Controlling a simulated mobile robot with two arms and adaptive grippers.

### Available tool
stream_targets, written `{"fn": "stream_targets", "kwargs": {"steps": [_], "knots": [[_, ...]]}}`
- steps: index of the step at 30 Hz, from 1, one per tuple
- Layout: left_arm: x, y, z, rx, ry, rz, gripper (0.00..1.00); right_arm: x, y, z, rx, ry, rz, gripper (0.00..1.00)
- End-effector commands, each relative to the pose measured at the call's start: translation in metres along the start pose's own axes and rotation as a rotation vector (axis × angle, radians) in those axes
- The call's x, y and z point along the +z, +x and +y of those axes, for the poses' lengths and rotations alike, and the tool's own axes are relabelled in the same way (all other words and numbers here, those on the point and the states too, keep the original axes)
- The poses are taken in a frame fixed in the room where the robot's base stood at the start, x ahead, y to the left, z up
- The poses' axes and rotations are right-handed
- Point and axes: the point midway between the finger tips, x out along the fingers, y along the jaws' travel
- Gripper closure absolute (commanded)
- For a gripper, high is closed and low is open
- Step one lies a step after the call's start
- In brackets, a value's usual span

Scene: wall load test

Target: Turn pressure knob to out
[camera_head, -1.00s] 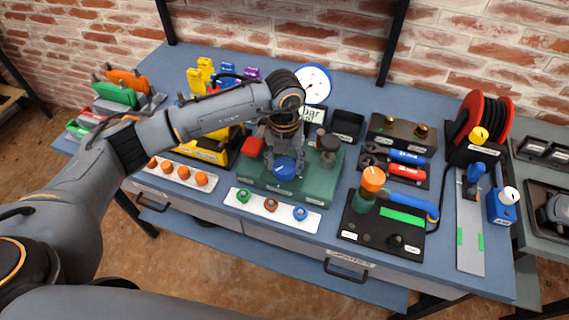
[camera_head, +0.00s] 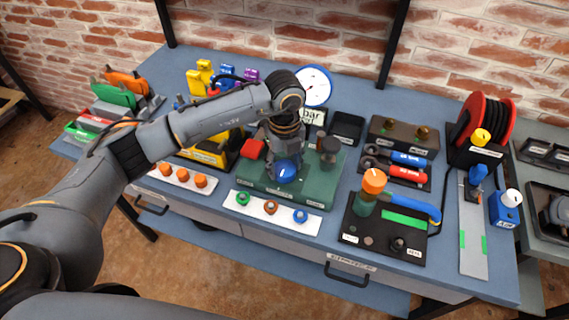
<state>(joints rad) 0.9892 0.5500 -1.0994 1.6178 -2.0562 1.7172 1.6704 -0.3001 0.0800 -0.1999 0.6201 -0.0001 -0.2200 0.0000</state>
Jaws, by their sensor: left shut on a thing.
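The blue pressure knob (camera_head: 286,173) with a white pointer mark sits on the front of the green pump base (camera_head: 310,190). My left gripper (camera_head: 285,158) reaches down over the knob from behind, its fingers at the knob's sides, shut on it. The fingertips are partly hidden by the knob and wrist. A round white gauge with a blue rim (camera_head: 314,84) stands behind, with a display plate partly hidden by my arm. A red block (camera_head: 252,149) lies left of the gripper. My right gripper is not in view.
A white strip with green, brown and blue rings (camera_head: 271,212) lies in front of the base. A dark knob (camera_head: 327,147) stands close to the gripper's right. A black box with an orange knob (camera_head: 374,181) is further right.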

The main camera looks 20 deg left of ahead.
Motion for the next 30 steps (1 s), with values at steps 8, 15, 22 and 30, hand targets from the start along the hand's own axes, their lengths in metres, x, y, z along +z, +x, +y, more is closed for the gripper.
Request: {"fn": "stream_targets", "kwargs": {"steps": [8, 15, 22, 30], "knots": [[0.0006, -0.0008, -0.0004, -0.002, -0.013, -0.001, 0.79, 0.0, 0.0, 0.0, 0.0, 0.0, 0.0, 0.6], [0.0007, -0.0007, -0.0004, -0.002, -0.013, -0.001, 0.35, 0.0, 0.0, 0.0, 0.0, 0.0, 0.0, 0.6], [0.0004, -0.0004, -0.0002, -0.001, -0.011, -0.001, 0.24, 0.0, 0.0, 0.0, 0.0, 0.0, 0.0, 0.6], [0.0006, -0.0097, -0.0007, -0.003, -0.009, -0.002, 0.24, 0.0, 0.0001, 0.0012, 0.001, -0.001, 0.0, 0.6]]}}
